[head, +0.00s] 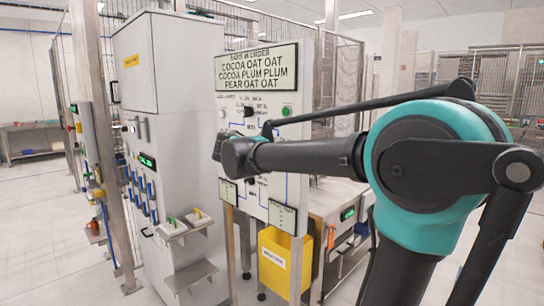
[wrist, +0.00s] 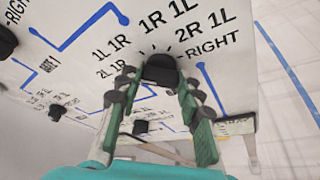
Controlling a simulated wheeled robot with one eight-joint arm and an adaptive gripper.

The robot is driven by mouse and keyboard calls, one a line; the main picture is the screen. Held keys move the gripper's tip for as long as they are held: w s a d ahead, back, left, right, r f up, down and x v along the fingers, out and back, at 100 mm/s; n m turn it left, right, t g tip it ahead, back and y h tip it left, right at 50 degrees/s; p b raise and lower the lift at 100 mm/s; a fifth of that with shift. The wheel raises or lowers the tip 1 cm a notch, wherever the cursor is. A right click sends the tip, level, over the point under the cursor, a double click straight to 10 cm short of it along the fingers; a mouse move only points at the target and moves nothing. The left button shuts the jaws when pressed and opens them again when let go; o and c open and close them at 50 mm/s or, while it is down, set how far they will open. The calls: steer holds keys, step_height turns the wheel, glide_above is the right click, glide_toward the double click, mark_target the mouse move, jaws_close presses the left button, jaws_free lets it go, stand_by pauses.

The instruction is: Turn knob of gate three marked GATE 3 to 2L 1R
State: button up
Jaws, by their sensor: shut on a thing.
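A black knob (wrist: 160,70) sits on the white panel (wrist: 90,75) in the wrist view. Printed around it are 2L 1R, 1L 1R, 1R 1L, 2R 1L and RIGHT. My gripper (wrist: 156,84) is shut on this knob, one green finger with dark pads on each side. I cannot tell which mark the knob points to. I cannot read a GATE 3 label by it. In the head view my arm crosses the panel (head: 233,101), and the held knob and fingertips are hidden.
Other black knobs show on the panel at the left edge (wrist: 7,42), lower left (wrist: 57,112) and below centre (wrist: 140,127). A sign (head: 257,68) lists bags in order. A yellow bin (head: 274,262) stands under the panel. A grey cabinet (head: 175,75) stands left.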

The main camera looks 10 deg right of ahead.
steer(key=shift+n+g, duration=0.3)
steer(key=shift+n, duration=0.1)
stand_by(0.4)
steer(key=o, duration=1.2)
steer(key=shift+c, duration=0.2)
steer(key=shift+a, duration=0.1)
steer(key=v, duration=1.2)
